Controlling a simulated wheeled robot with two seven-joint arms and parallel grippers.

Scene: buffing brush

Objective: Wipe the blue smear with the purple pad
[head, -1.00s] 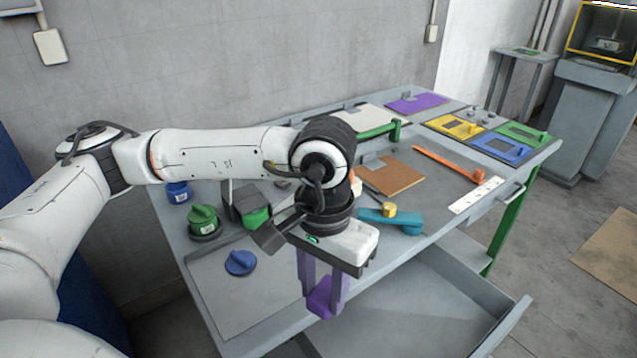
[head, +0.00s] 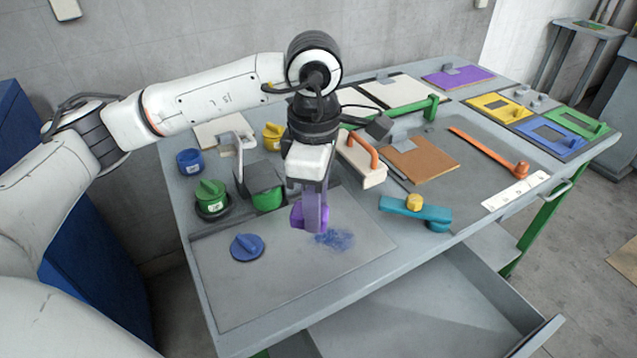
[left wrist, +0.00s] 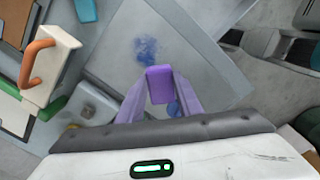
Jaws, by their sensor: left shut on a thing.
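The blue smear (head: 335,239) is a patch on the grey board (head: 290,290) at the front left of the table. It also shows in the left wrist view (left wrist: 147,48). My left gripper (head: 311,217) is shut on the purple pad (head: 297,217) and holds it just behind and left of the smear in the head view. The pad also shows between the fingers in the left wrist view (left wrist: 160,84). The pad looks raised above the board; its underside is hidden. My right gripper is not in view.
A blue round knobbed pad (head: 247,247) lies on the board left of the smear. A green pot (head: 211,197) and a dark block with green (head: 264,188) stand behind it. A teal tool (head: 415,210) lies to the right. An open drawer (head: 450,300) juts out in front.

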